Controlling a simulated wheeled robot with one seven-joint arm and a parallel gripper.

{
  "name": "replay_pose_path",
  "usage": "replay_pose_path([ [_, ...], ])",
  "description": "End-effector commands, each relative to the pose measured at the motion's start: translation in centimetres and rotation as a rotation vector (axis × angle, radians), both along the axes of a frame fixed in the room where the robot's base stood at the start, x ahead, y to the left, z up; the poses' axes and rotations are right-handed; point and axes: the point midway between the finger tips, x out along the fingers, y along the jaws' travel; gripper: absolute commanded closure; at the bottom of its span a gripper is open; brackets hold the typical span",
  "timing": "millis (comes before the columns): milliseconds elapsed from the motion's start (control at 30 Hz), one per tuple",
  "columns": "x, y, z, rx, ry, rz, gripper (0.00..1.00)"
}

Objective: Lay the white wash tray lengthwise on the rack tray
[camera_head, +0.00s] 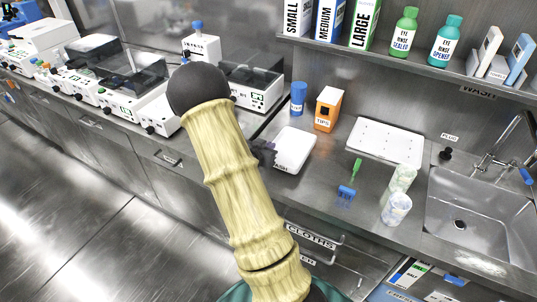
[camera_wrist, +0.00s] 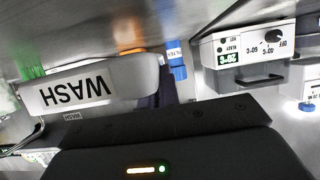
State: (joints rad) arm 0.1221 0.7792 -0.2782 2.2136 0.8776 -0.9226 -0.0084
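The white wash tray (camera_head: 294,151) is near the front of the bench, left of the sink. In the wrist view it is close and upside down, with the word WASH on its side (camera_wrist: 128,78). My gripper (camera_head: 263,152) is at the tray's left side in the head view, mostly hidden behind my arm. In the wrist view a dark finger (camera_wrist: 151,101) shows by the tray's end; whether it grips the tray cannot be told. The white rack tray (camera_head: 385,143) lies flat at the back of the bench, left of the sink, with nothing on it.
An orange tips box (camera_head: 327,109) and a blue bottle (camera_head: 298,98) stand behind the wash tray. A green-handled blue rake (camera_head: 348,190) and two speckled cups (camera_head: 396,208) (camera_head: 403,178) are in front of the rack tray. The sink (camera_head: 480,215) is at right.

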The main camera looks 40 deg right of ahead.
Motion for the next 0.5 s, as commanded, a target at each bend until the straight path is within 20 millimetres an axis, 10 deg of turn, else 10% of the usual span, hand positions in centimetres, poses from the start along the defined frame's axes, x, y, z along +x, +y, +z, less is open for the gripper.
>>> replay_pose_path([
  [500,0.1,0.2,-3.3,0.0,0.0,0.003,1.0],
])
